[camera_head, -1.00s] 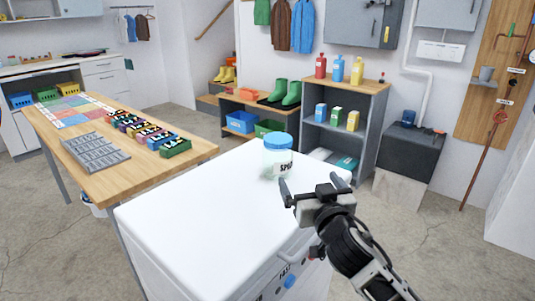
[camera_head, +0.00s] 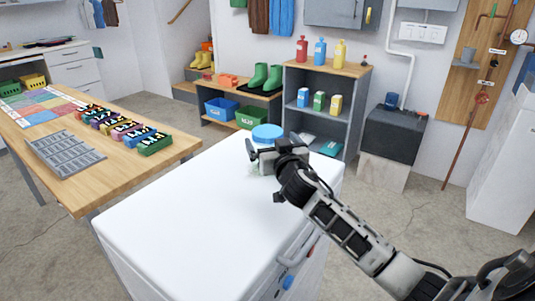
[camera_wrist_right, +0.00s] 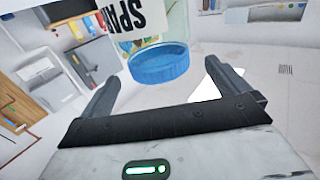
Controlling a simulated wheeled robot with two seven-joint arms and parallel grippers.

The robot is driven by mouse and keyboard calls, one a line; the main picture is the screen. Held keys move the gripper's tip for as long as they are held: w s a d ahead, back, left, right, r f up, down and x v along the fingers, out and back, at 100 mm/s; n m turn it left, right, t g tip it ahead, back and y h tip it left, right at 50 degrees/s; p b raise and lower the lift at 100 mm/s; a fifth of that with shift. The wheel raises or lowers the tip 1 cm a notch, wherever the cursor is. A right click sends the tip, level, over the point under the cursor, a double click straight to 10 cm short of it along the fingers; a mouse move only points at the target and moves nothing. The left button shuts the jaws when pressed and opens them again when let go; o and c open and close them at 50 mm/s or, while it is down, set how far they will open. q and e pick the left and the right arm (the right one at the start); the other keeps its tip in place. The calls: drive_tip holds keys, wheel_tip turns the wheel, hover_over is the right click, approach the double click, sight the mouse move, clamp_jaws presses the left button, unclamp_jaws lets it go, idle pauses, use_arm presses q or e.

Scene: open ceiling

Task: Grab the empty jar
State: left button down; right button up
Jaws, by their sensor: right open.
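A clear jar with a blue lid (camera_head: 267,131) stands on the far end of the white appliance top (camera_head: 210,205). Its body is mostly hidden behind my right gripper (camera_head: 275,149). In the right wrist view the jar (camera_wrist_right: 150,25) appears upside down, with a white label and its blue lid (camera_wrist_right: 158,64) toward me. My right gripper's fingers (camera_wrist_right: 168,88) are open, one on each side of the lid in the picture. The jar looks beyond the fingertips; I cannot tell whether they touch it. My left gripper is not in view.
A wooden table (camera_head: 120,178) with a grey tray (camera_head: 62,153) and colourful blocks stands at the left. A grey shelf (camera_head: 325,68) with bottles and boxes stands behind the appliance. The appliance top is otherwise clear.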

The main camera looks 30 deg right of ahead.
sight(268, 131)
drive_tip(key=x, duration=0.5)
drive_tip(key=shift+d, duration=0.1)
drive_tip(key=c, duration=1.6)
